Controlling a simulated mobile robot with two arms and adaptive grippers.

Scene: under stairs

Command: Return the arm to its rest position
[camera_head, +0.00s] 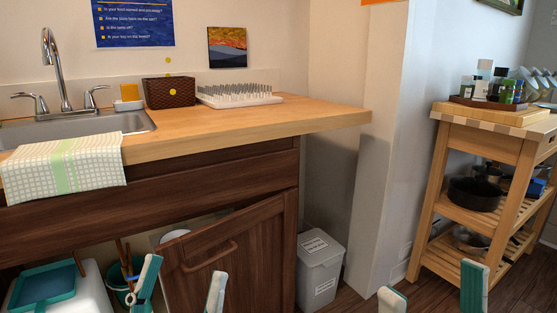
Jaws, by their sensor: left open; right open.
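My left gripper (181,288) shows at the bottom of the head view, left of centre. Its two pale fingers with teal pads stand wide apart, with nothing visible between them. It appears in front of the open cupboard and its dark wooden door (240,262). My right gripper (432,292) shows at the bottom right, also open with nothing visible between its fingers. It appears in front of the floor and the wooden cart (432,200). Both arms behind the fingers are out of frame, so their posture is hidden.
A wooden counter (310,116) with a sink (130,121), a dark basket (170,92) and a white drying rack (240,100) crosses the left half. A checked towel (65,165) hangs over its edge. A grey bin (319,270) stands between the cupboard and wall.

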